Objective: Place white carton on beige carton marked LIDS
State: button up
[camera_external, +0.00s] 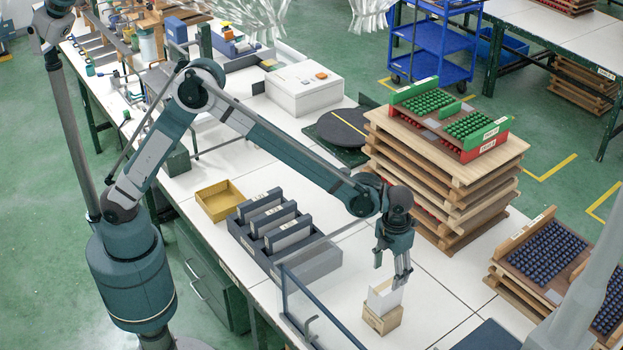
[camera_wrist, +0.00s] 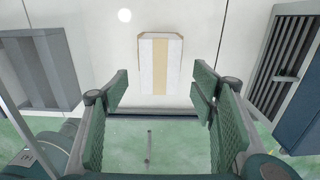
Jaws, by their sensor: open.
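The white carton (camera_external: 383,299) sits on top of the beige carton (camera_external: 382,322) near the front edge of the white table. In the wrist view the white carton (camera_wrist: 146,66) has a tan strip down its middle, and thin beige edges of the lower carton show around it. My gripper (camera_external: 392,270) is above the cartons in the external view, fingers apart and empty. In the wrist view the open fingers (camera_wrist: 160,104) stand left and right, with the white carton beyond and between them. The LIDS marking cannot be made out.
A dark divided bin (camera_external: 330,262) and a yellow tray (camera_external: 220,202) stand to the left. A clear panel (camera_external: 318,312) stands close left of the cartons. Stacked wooden trays (camera_external: 440,185) rise behind. Bare table lies right of the cartons.

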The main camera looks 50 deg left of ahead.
jog(key=shift+a, duration=0.1)
dwell(0.7)
jog(key=a+r+n+t, duration=0.1)
jog(key=a+r+n, duration=0.5)
jog(key=a, duration=0.6)
jog(key=a+r+n+t+h, duration=0.1)
jog(key=a+r+n, duration=0.5)
jog(key=a, duration=0.6)
jog(key=a+r+n+t, duration=0.1)
jog(key=a+r+n, duration=0.3)
jog(key=a+r, duration=0.65)
jog(key=s+a+f+n+t, duration=0.1)
jog(key=s+a+n, duration=0.5)
jog(key=a, duration=0.4)
jog(key=s+a+f+n+t, duration=0.1)
jog(key=s+a+n, duration=0.6)
jog(key=a, duration=0.4)
jog(key=s+a+f+n+t+y, duration=0.1)
jog(key=s+a+n+t, duration=0.1)
jog(key=s+a+n, duration=0.5)
jog(key=s+a, duration=0.1)
jog(key=a, duration=0.2)
jog(key=shift+a+f, duration=0.2)
jog(key=shift+f, duration=0.2)
